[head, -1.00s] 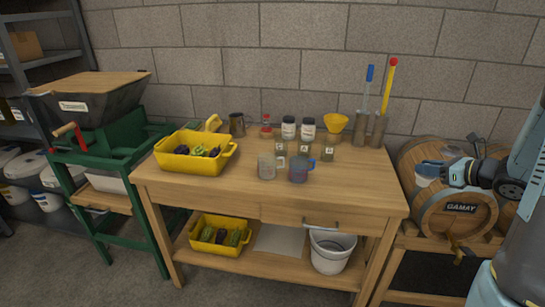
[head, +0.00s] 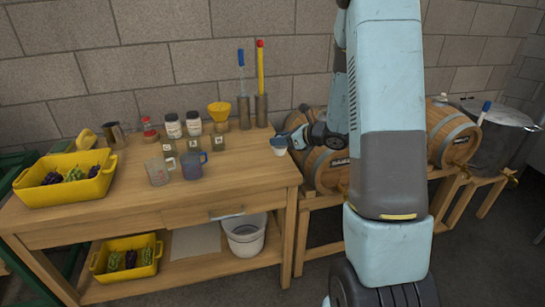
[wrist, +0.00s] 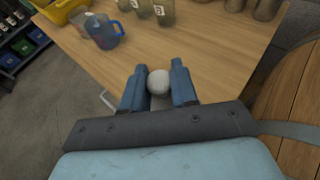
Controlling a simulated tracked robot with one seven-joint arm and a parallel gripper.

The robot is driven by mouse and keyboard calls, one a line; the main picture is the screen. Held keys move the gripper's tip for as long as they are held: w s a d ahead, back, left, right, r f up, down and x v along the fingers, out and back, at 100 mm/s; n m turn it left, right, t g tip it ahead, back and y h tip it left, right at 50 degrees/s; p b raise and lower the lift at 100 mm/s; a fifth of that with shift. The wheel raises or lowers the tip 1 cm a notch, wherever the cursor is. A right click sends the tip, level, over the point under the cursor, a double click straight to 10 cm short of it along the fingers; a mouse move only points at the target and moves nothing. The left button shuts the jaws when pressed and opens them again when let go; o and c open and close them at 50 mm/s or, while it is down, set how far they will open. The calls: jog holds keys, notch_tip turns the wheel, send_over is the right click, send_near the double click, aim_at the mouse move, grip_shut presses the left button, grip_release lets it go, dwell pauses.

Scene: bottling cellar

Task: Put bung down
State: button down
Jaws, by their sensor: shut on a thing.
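The bung (head: 279,147) is a pale, rounded plug, held at the right end of the wooden table (head: 235,178). My gripper (head: 284,138) is shut on it, coming in from the right. In the wrist view, the bung (wrist: 158,81) shows as a whitish ball between the two blue fingers of my gripper (wrist: 156,74), with table top beyond it. I cannot tell how high it is above the table; no contact is clear. My arm hides part of the barrel behind.
A measuring jug (head: 159,172), a blue mug (head: 194,166), several small jars, a yellow funnel (head: 219,111) and cylinders stand left of the gripper. A yellow crate (head: 64,178) is farther left. The table's front right is bare. A barrel (head: 327,165) stands close right.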

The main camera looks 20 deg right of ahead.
jog(key=w+a+f, duration=0.1)
jog(key=f, duration=0.1)
jog(key=w+a+f, duration=0.1)
jog(key=f, duration=0.1)
jog(key=w+a+f, duration=0.1)
jog(key=shift+w+a+f, duration=0.1)
jog(key=shift+f, duration=1.85)
jog(key=c, duration=0.9)
grip_release()
jog(key=shift+o, duration=0.2)
